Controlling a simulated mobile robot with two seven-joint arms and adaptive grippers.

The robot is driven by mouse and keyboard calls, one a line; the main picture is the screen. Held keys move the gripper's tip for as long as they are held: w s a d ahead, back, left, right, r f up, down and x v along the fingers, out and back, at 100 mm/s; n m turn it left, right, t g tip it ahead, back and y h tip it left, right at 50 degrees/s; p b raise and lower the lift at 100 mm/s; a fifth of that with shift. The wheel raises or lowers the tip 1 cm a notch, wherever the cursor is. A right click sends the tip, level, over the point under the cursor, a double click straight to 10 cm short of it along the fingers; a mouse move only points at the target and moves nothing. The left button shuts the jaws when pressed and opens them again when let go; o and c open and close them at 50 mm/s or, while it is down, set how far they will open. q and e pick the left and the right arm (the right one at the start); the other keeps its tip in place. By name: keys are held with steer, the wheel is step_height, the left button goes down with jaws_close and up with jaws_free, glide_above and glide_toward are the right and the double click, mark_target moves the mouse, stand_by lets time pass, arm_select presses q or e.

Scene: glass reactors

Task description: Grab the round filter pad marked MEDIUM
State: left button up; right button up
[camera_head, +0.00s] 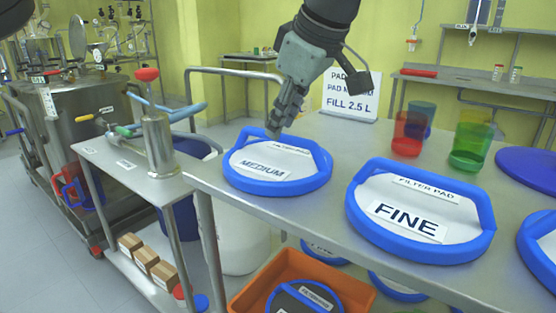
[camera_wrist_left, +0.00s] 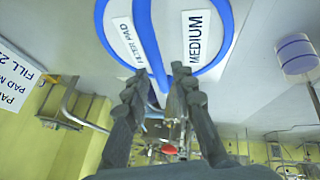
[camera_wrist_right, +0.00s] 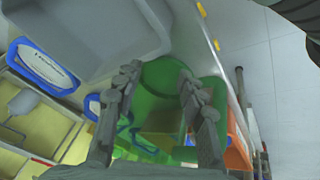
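The round filter pad marked MEDIUM (camera_head: 300,170) lies on the metal table's near left corner. It is white with a blue rim and a blue raised bar, and it also shows in the left wrist view (camera_wrist_left: 172,35). My left gripper (camera_head: 283,118) is over the pad's far side, pointing down. In the left wrist view its fingers (camera_wrist_left: 158,88) are apart, with the end of the blue bar and rim between or just beyond them; I cannot tell if they touch. My right gripper (camera_wrist_right: 158,80) shows only in the right wrist view, open, with a blurred green object beyond it.
The FINE filter pad (camera_head: 452,233) lies to the right on the same table (camera_head: 340,150). Red (camera_head: 407,135) and green (camera_head: 468,150) cups and a sign (camera_head: 351,98) stand behind. An orange crate (camera_head: 250,295) with another pad is below.

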mark_target(278, 150)
arm_select(q)
steer(key=x, duration=0.5)
steer(key=shift+d, duration=0.15)
jaws_close()
steer(key=shift+r, duration=0.1)
